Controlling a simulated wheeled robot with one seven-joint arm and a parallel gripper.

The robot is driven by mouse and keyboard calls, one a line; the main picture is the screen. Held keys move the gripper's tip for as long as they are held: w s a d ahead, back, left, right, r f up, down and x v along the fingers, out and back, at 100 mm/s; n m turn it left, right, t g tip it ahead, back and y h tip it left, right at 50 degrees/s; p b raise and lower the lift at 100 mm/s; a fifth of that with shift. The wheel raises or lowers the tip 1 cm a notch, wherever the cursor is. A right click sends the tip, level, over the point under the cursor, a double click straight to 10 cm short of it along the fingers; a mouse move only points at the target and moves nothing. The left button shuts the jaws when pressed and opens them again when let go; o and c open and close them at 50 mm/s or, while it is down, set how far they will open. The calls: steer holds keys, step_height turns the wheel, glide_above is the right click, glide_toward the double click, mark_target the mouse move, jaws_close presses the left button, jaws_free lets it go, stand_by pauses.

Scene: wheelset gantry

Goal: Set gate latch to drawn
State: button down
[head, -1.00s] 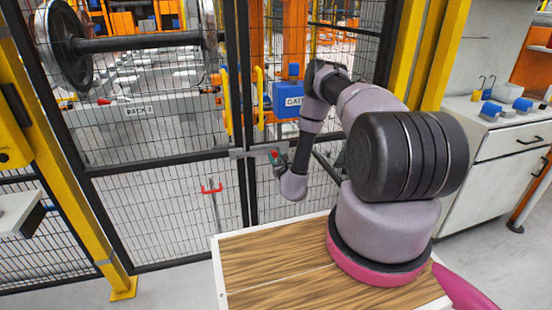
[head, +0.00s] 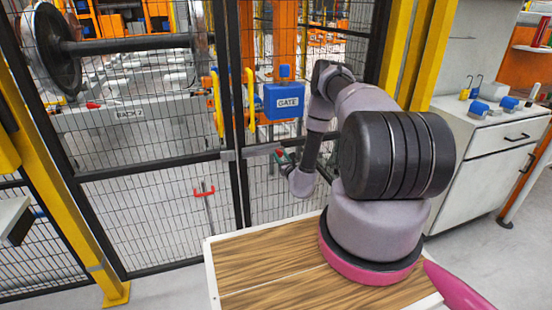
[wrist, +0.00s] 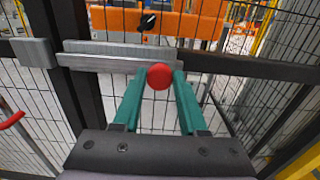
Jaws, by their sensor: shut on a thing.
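The gate latch is a grey sliding bolt (wrist: 105,62) on a backing plate at the mesh gate, with a red ball knob (wrist: 160,76). A grey keeper block (wrist: 35,52) is on the post to its left; it also shows in the head view (head: 227,155). The bolt's left end lies at the keeper's right edge, and I see no clear overlap. My gripper (wrist: 159,85) has its green fingers on either side of the knob, shut on it.
A blue box marked GATE (head: 284,101) hangs behind the mesh above the latch. A red handle (head: 204,191) stands lower left. A wood-topped surface (head: 260,270) lies below my arm. A white cabinet (head: 485,165) with small items stands at right.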

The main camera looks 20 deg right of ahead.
steer(key=shift+d, duration=0.3)
steer(key=shift+c, duration=2.3)
jaws_free()
steer(key=s, duration=1)
steer(key=shift+s, duration=0.4)
steer(key=shift+r, duration=0.1)
